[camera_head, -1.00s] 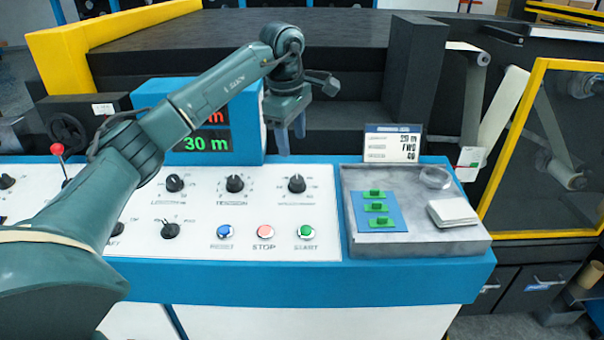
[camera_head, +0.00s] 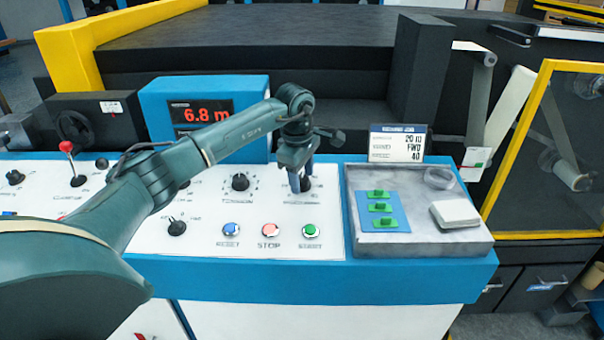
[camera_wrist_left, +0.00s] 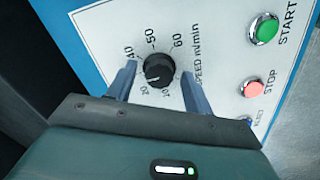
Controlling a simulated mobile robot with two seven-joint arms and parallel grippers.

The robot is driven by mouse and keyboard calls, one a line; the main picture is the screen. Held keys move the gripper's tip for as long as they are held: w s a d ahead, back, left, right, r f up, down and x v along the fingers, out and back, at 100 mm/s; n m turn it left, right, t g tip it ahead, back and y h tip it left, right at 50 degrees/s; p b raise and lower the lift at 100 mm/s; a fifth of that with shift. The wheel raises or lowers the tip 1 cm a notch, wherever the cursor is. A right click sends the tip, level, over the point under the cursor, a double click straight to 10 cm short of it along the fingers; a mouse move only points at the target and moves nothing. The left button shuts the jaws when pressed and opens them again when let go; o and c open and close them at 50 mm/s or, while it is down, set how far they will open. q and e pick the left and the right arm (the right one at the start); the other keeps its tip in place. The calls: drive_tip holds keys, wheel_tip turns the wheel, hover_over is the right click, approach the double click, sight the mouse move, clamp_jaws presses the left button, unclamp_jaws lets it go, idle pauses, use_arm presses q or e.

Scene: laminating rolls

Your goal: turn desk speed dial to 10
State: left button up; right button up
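The speed dial is a black round knob on the white panel. In the left wrist view the dial (camera_wrist_left: 159,68) sits beside the lettering "SPEED m/min", with numbers such as 40, 50 and 60 around it. My left gripper (camera_wrist_left: 158,75) is open, with one finger on each side of the knob and visible gaps between. In the head view my left gripper (camera_head: 300,182) points down at the dial (camera_head: 307,184), partly hiding it. The knob's exact setting is hard to read. My right gripper is not in view.
Reset (camera_head: 231,230), stop (camera_head: 269,230) and start (camera_head: 310,231) buttons lie in front of the dial. The tension knob (camera_head: 240,182) is to its left. A grey tray (camera_head: 430,240) and a sign card (camera_head: 397,144) are to the right. A display (camera_head: 203,112) reads 6.8 m.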

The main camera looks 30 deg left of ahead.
use_arm(q)
drive_tip(key=c, duration=0.9)
drive_tip(key=shift+c, duration=0.2)
drive_tip(key=shift+n, duration=0.3)
